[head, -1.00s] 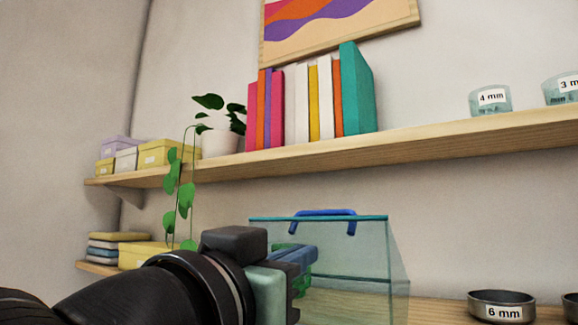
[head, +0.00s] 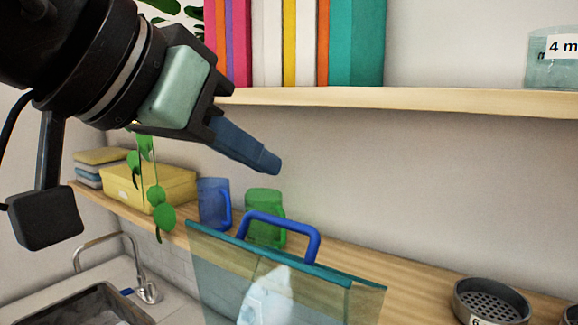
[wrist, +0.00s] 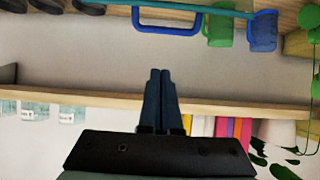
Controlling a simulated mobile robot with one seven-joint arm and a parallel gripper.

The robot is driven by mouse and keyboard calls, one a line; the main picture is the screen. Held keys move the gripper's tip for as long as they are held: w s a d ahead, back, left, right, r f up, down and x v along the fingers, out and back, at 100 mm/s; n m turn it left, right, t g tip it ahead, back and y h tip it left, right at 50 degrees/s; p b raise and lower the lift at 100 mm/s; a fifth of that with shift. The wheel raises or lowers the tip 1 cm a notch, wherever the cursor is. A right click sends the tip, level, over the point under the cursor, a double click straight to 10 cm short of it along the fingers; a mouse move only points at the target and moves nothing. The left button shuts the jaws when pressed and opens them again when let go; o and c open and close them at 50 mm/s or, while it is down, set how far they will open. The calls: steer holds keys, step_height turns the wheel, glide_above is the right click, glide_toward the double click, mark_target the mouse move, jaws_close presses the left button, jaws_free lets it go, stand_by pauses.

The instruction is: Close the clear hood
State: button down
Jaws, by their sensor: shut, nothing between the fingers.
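The clear hood (head: 225,275) is a see-through panel with a teal top edge, standing raised and tilted at the lower middle of the head view. Its blue handle (head: 312,245) sticks up from that edge and also shows at the top of the wrist view (wrist: 165,31). My gripper (head: 274,165) is shut and empty, above the handle and apart from it. In the wrist view its fingertips (wrist: 160,72) are together with nothing between them. The lower part of the hood is cut off by the head view's bottom edge.
A wooden shelf (head: 420,98) with books crosses above and behind my gripper. A blue mug (head: 213,203) and a green mug (head: 264,199) stand on the lower shelf behind the hood. A dark round sieve (head: 490,301) is right, a sink (head: 85,306) lower left.

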mark_target(283, 222)
steer(key=p+x, duration=0.3)
steer(key=x, duration=0.6)
steer(key=shift+f, duration=0.15)
steer(key=shift+s+a+f+p, duration=0.15)
steer(key=shift+s+a, duration=0.15)
steer(key=shift+s, duration=0.15)
steer(key=shift+s+a+f+p, duration=0.2)
steer(key=shift+s+a, duration=0.1)
steer(key=shift+s, duration=0.15)
steer(key=shift+s+a+f, duration=0.3)
steer(key=shift+s+f, duration=0.05)
steer(key=shift+s, duration=0.2)
